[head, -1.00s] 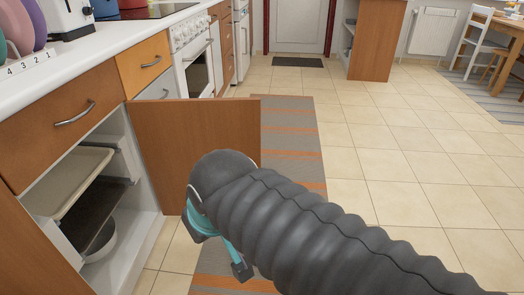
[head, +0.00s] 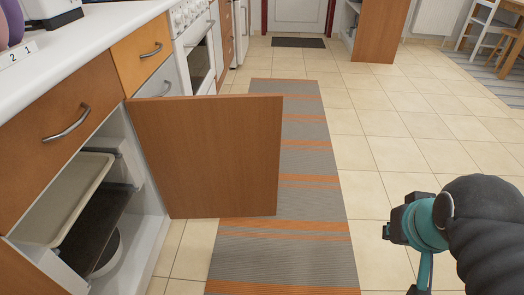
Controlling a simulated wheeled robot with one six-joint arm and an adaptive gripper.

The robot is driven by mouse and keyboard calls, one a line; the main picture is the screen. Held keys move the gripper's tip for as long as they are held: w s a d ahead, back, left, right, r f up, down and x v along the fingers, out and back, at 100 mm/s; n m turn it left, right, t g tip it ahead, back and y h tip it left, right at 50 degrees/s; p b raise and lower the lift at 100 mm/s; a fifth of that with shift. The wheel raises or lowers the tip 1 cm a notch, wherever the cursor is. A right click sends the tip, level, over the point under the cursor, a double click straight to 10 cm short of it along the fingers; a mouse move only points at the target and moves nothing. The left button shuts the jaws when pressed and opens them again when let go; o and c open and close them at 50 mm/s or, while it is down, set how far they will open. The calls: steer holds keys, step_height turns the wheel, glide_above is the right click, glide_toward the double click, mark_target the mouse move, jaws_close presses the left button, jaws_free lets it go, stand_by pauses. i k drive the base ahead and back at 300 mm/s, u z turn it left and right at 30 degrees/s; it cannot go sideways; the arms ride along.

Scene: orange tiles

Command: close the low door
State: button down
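The low door (head: 208,157) is a brown wooden cabinet door in the head view, left of centre. It stands wide open, swung out from the low cabinet over the striped rug. The open cabinet (head: 160,232) at the left shows its white inside. My gripper (head: 412,258), teal and dark, is at the lower right, well to the right of the door and apart from it. Its fingers are partly cut off by the bottom edge, so I cannot tell whether it is open or shut.
Inside the cabinet are a light tray (head: 70,200), a dark tray (head: 97,232) and a pot (head: 106,255). A grey and orange rug (head: 290,250) lies on the tiled floor (head: 375,160). An oven (head: 200,55) stands beyond the door. The floor right of the rug is clear.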

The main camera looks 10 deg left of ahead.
mark_target(207, 156)
steer(key=z, duration=0.05)
steer(key=i, duration=3.35)
steer(key=u, duration=4.3)
steer(key=k, duration=1.25)
steer(key=z, duration=0.05)
steer(key=i, duration=0.65)
steer(key=z, duration=0.25)
